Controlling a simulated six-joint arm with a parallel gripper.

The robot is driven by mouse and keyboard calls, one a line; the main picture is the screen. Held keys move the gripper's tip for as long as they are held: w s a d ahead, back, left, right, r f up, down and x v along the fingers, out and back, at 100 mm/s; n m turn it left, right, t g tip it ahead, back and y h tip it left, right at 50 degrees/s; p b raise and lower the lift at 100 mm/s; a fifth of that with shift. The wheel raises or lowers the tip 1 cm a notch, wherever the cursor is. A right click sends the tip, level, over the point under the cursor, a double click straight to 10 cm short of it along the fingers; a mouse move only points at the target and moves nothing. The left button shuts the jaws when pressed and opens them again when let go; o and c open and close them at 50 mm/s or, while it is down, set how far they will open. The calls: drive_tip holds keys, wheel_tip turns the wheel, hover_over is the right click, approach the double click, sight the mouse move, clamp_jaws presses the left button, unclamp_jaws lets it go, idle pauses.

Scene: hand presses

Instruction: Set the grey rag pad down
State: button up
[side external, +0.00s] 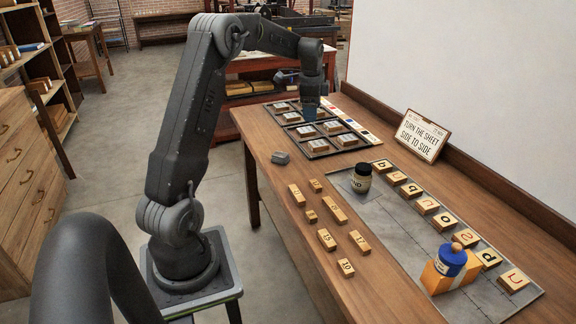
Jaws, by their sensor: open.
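A small grey block that looks like the grey rag pad (281,158) lies on the wooden table near its left edge, just left of the front tray. It is apart from my gripper. My gripper (309,113) points down at the trays, farther back and to the right of the pad. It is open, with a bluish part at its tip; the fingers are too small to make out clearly. I cannot tell how high the tip is above the trays.
Two dark trays (318,154) with several blocks stand at the back. A dark jar (361,178), a row of letter blocks (444,222), a blue-topped orange block (449,262) and loose number blocks (334,208) occupy the front. A sign (422,135) leans at the wall.

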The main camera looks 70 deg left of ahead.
drive_tip(key=s+d+r+n+t, duration=0.1)
drive_tip(key=s+d+r, duration=0.15)
drive_tip(key=d, duration=0.45)
drive_tip(key=s+d+r+n, duration=0.1)
drive_tip(key=d+r, duration=0.2)
drive_tip(key=d, duration=0.4)
drive_tip(key=s+d+r+n+t, duration=0.1)
drive_tip(key=s+d+r, duration=0.15)
drive_tip(key=d, duration=0.35)
drive_tip(key=s+d+f+n+t+h, duration=0.1)
drive_tip(key=s+d+f+n+t, duration=0.1)
drive_tip(key=s+d, duration=1.3)
drive_tip(key=shift+s+f+n+t, duration=0.15)
drive_tip(key=shift+s+n+t, duration=0.15)
drive_tip(key=shift+n, duration=0.6)
